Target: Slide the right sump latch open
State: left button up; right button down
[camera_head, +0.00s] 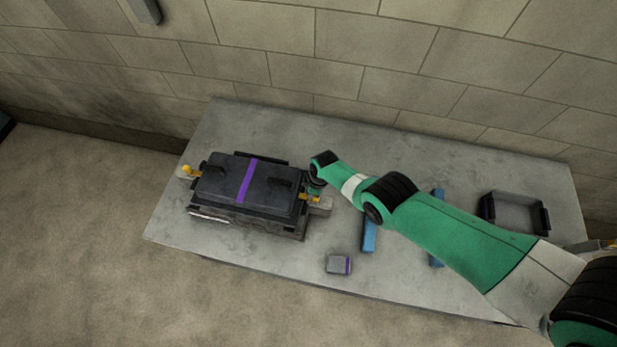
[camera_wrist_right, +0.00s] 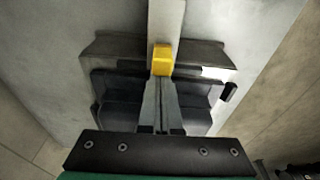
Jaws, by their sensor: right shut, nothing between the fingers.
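The sump (camera_head: 217,187) is a dark, lidded block with a purple stripe, at the left of the table. The right sump latch (camera_head: 314,198), with orange-yellow parts, is on its right end. In the right wrist view, its yellow block (camera_wrist_right: 163,58) sits on a pale bar, just beyond my fingertips. My right gripper (camera_wrist_right: 161,82) is shut and empty, its fingers pointing at the yellow block; I cannot tell whether they touch. In the head view my right wrist is beside the sump's right end. The left latch (camera_head: 187,171) shows at the sump's other end. My left gripper is not in view.
A small grey block (camera_head: 338,264) with a purple stripe lies at the table's front. Blue bars (camera_head: 369,236) lie under my right arm. An open dark tray (camera_head: 515,213) is at the right. The grey table (camera_head: 265,255) is bare at front left; a block wall stands behind it.

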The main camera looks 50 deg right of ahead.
jog(key=shift+s+d+r+p, duration=0.1)
jog(key=shift+s+d+p, duration=0.2)
jog(key=shift+s+p, duration=0.25)
jog(key=shift+s+d+p, duration=0.25)
jog(key=shift+s+p, duration=0.3)
jog(key=shift+s+d+p, duration=0.25)
jog(key=shift+s+p, duration=0.1)
jog(key=shift+s, duration=0.15)
jog(key=shift+w+a+f+b, duration=0.15)
jog(key=shift+w+f+b, duration=0.05)
jog(key=shift+w+b, duration=0.25)
jog(key=shift+r, duration=0.1)
